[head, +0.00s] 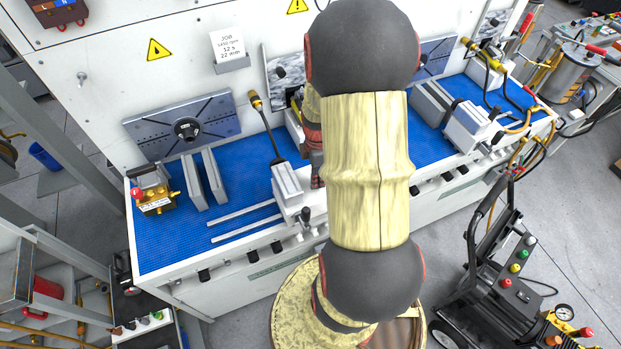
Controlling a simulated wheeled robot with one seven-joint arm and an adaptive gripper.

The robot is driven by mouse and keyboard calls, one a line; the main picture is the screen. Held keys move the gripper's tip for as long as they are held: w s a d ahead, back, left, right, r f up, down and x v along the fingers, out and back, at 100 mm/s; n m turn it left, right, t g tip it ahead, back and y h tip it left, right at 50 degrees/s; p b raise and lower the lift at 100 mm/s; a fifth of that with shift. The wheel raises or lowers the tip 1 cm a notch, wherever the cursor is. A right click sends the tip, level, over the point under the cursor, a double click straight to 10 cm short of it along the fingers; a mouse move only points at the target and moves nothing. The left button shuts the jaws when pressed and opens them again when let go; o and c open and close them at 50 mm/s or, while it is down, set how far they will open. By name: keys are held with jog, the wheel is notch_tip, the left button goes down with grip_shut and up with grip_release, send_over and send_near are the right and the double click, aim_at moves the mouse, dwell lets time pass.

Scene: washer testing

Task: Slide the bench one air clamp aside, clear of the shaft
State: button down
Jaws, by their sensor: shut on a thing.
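The bench one air clamp (287,182), a grey block on a white body, sits on the blue bench mat at the right end of two pale rails (240,214). The shaft hub (187,130) is a dark round piece on a grey slotted plate at the back left, well apart from the clamp. My gripper (317,172) shows only in part, right beside the clamp's right side. It is shut on the clamp. Its fingertips and the clamp's right side are mostly hidden behind my arm.
Two upright grey plates (204,178) and a brass valve unit (154,198) stand on the left of the mat. A rod with a yellow-black handle (256,103) leans behind the clamp. A second clamp (466,127) is at right. A black cart (497,270) stands front right.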

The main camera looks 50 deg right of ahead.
jog(key=shift+d, duration=0.15)
jog(key=c, duration=1.9)
grip_release()
jog(key=shift+s+d, duration=0.15)
jog(key=shift+o, duration=1.3)
notch_tip(320, 180, up, 12)
